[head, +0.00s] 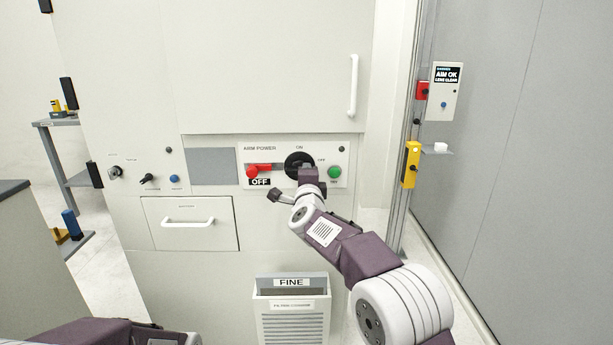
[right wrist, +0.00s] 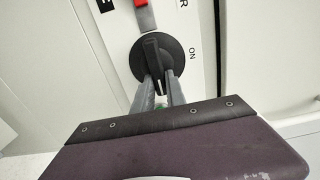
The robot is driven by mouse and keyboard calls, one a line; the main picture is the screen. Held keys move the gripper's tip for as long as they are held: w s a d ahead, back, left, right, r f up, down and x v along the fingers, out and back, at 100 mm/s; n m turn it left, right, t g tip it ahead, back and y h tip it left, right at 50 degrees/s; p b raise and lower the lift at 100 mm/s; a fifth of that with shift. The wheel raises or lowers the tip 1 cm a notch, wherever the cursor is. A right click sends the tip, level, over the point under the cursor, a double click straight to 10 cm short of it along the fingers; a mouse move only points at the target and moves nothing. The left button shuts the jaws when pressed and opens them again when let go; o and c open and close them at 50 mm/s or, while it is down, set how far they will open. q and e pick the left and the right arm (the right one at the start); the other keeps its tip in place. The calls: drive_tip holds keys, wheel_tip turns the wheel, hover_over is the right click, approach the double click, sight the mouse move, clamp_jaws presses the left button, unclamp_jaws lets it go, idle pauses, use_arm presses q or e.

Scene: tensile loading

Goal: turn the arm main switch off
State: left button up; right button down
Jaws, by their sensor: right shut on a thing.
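The arm main switch is a black round rotary knob (head: 297,159) on the ARM POWER panel (head: 270,152), with ON printed above it and OFF to its right. In the right wrist view the knob (right wrist: 143,50) has a raised bar handle that lies crosswise to the direction of the ON mark. My right gripper (right wrist: 159,82) has its two grey fingers shut on the near end of that handle. In the head view my right gripper (head: 308,174) hides the knob's lower right part. Only part of my left arm shows at the bottom left; its fingers are out of frame.
A red lever (head: 263,169) above a black OFF tag (head: 260,182) and a green button (head: 335,172) flank the knob. A drawer (head: 189,222) and small controls are left. A FINE bin (head: 291,303) stands below. A post with a yellow box (head: 411,164) is right.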

drive_tip(key=shift+f, duration=0.1)
drive_tip(key=c, duration=1.4)
unclamp_jaws()
drive_tip(key=shift+o, duration=0.2)
drive_tip(key=shift+s, duration=0.1)
drive_tip(key=s+b, duration=0.1)
drive_tip(key=s, duration=0.8)
drive_tip(key=shift+d, duration=0.1)
